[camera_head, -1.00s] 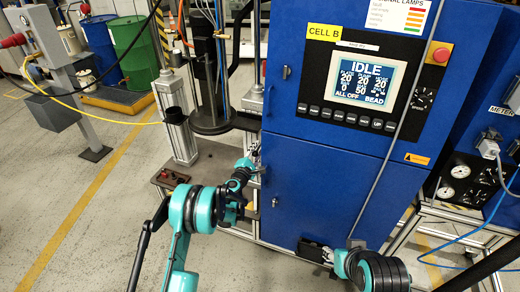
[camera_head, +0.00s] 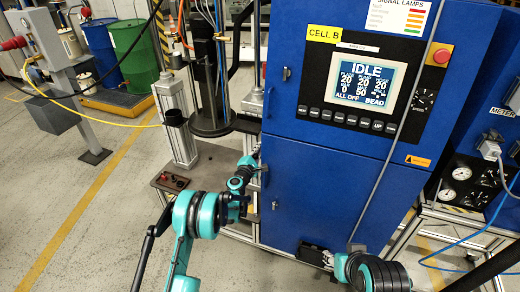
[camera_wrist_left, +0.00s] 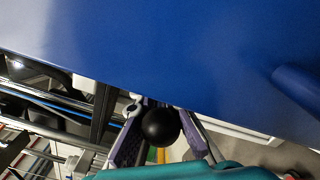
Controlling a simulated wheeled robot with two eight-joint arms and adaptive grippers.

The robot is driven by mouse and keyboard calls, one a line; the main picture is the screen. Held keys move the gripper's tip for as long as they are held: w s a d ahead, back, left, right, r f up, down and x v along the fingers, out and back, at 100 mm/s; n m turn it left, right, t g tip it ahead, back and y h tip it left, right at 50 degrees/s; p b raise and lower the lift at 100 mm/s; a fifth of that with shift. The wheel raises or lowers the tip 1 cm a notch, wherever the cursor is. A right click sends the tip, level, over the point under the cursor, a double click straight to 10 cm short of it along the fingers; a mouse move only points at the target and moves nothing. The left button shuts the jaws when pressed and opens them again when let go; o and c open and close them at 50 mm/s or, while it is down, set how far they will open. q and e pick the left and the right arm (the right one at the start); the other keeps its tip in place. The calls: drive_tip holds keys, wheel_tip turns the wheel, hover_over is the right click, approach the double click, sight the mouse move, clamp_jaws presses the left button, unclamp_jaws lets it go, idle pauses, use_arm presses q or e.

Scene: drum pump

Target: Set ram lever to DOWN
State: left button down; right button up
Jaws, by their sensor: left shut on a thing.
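A black ball knob (camera_wrist_left: 160,127) sits between the two fingers of my left gripper (camera_wrist_left: 158,135) in the left wrist view. The fingers are shut on it, right beside the blue cabinet. It looks like the knob of the ram lever; its shaft and the lever's position cannot be made out. In the head view my left gripper (camera_head: 251,165) is at the cabinet's left edge, small and partly hidden by my own arm. My right gripper (camera_head: 326,257) is low at the cabinet's front, and its fingers are not clear.
The blue cabinet (camera_head: 325,185) carries a screen (camera_head: 366,85) reading IDLE. The drum pump's plate and column (camera_head: 208,122) stand left of it. A small box with red buttons (camera_head: 172,181) lies near my left arm. Gauges (camera_head: 460,174) are at right. Open floor lies left.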

use_arm(q)
drive_tip(key=shift+d+f, duration=0.1)
drive_tip(key=shift+f, duration=0.1)
drive_tip(key=shift+f+t+h, duration=0.4)
drive_tip(key=shift+t, duration=0.8)
drive_tip(key=c, duration=1.6)
unclamp_jaws()
drive_tip(key=shift+c, duration=0.2)
drive_tip(key=v, duration=1.2)
